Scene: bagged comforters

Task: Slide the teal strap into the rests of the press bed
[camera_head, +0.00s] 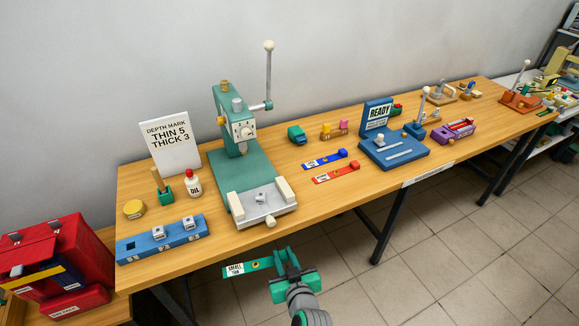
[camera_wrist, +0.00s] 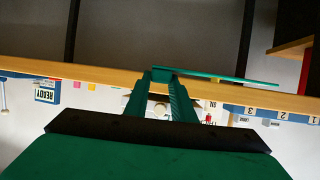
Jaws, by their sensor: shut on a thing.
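The teal strap (camera_head: 246,268) has a white printed label and a small yellow mark. My gripper (camera_head: 285,259) is shut on its right end and holds it in the air in front of the table's front edge. In the wrist view the strap (camera_wrist: 222,77) looks thin, nearly edge-on, and sticks out to the right from my fingertips (camera_wrist: 162,76). The green press (camera_head: 240,165) stands on the table behind my gripper. Its silver bed (camera_head: 262,216) has a cream rest on each side (camera_head: 233,202) (camera_head: 284,189) and a small metal block (camera_head: 261,197) between them. The strap is apart from the bed.
A blue rack (camera_head: 160,241) with metal blocks stands left of the press, near an oil bottle (camera_head: 193,184) and a depth sign (camera_head: 171,142). Blue (camera_head: 325,160) and red (camera_head: 336,173) straps and a blue READY stand (camera_head: 394,152) lie right. A red toolbox (camera_head: 45,262) is far left.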

